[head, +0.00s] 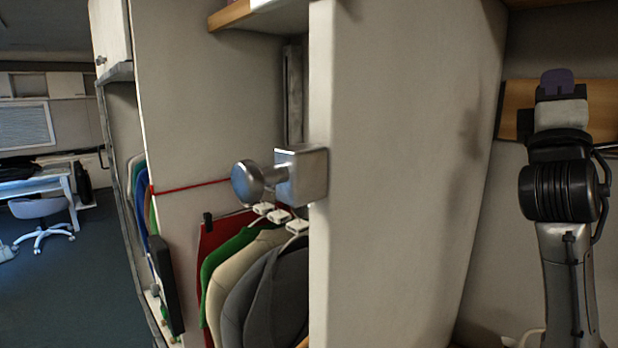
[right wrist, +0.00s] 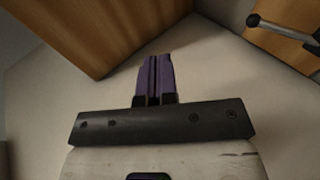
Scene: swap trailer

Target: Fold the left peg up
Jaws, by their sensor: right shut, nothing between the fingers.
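My right gripper (head: 557,82) is raised at the right of the head view, in front of a wooden board (head: 518,105) on the wall. Its purple fingers are together and empty; they also show in the right wrist view (right wrist: 155,78). A dark metal peg with a rounded end (right wrist: 282,27) sticks out across a wooden surface at the upper right of the wrist view, apart from the fingers. Part of a metal bar (head: 607,147) shows beside my right arm in the head view. I cannot tell which peg is the left one. My left gripper is out of view.
A pale upright panel (head: 400,150) stands left of my right arm, with a metal knob on a block (head: 300,175) at its edge. Beyond it hang several jackets (head: 255,280). A wooden surface (right wrist: 100,30) fills the wrist view's upper left.

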